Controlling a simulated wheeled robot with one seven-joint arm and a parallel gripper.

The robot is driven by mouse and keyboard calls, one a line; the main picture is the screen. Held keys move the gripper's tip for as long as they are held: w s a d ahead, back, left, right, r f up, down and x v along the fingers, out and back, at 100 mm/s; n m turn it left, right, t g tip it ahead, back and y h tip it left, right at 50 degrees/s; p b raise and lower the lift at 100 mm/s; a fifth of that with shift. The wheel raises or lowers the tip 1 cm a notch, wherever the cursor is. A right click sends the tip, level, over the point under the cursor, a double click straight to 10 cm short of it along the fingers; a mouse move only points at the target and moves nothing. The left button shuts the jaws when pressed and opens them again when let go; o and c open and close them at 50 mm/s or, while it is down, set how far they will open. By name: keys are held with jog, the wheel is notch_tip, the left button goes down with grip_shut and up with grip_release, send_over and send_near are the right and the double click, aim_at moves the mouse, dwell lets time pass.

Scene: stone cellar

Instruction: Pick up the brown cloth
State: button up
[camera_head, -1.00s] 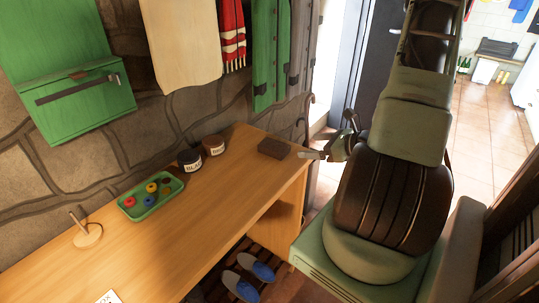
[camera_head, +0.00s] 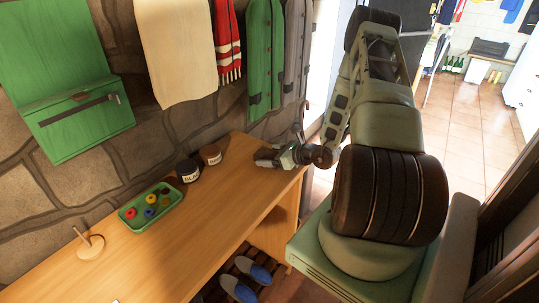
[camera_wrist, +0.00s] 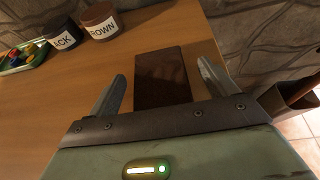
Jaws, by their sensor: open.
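The brown cloth (camera_wrist: 160,78) is a dark brown, flat rectangular block lying on the wooden bench top. In the wrist view it lies between and just beyond the two fingers of my gripper (camera_wrist: 160,90), which are spread apart and empty. In the head view my gripper (camera_head: 264,156) is over the far right end of the bench (camera_head: 150,250), and it hides the cloth there. I cannot tell how high my fingers are above the bench top.
Two dark jars (camera_head: 188,170) (camera_head: 211,154) with labels stand left of my gripper near the stone wall. A green tray (camera_head: 135,223) with several coloured round pieces and a wooden stand (camera_head: 92,247) are further left. Blue slippers (camera_head: 238,287) sit below the bench. Garments hang above.

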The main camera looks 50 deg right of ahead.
jog(key=shift+w+a+f, duration=0.1)
jog(key=shift+w+f, duration=0.15)
jog(key=shift+w, duration=0.4)
jog(key=c, duration=1.1)
jog(key=shift+r, duration=0.1)
